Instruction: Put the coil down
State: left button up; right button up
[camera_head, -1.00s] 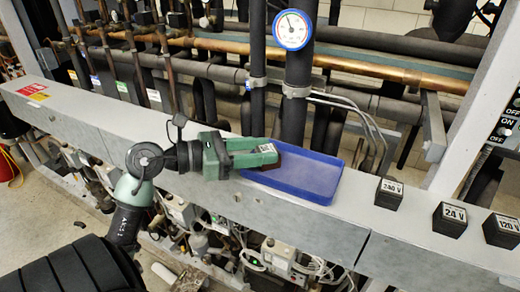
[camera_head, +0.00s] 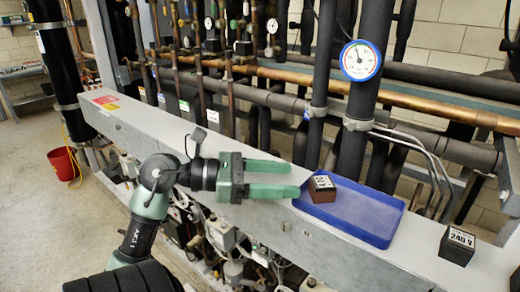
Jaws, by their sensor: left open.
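The coil (camera_head: 321,189) is a small dark block with a reddish-brown side and a white label, whose text is too small to read surely. It sits at the left end of the shallow blue tray (camera_head: 372,231) on the grey beam. My left gripper (camera_head: 296,180) is open and empty. Its two green fingers point right toward the coil, with their tips just left of it and a small gap between. My right gripper is not in view.
Another black block, marked 240 V (camera_head: 457,244), stands on the grey beam (camera_head: 130,126) right of the tray. Pipes and a round gauge (camera_head: 360,61) rise behind the tray. A red bucket (camera_head: 64,164) is on the floor at left. Most of the tray is bare.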

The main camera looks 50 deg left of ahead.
pick_arm(q)
jog(key=b+v, duration=0.1)
jog(key=v, duration=0.4)
dwell(4.9)
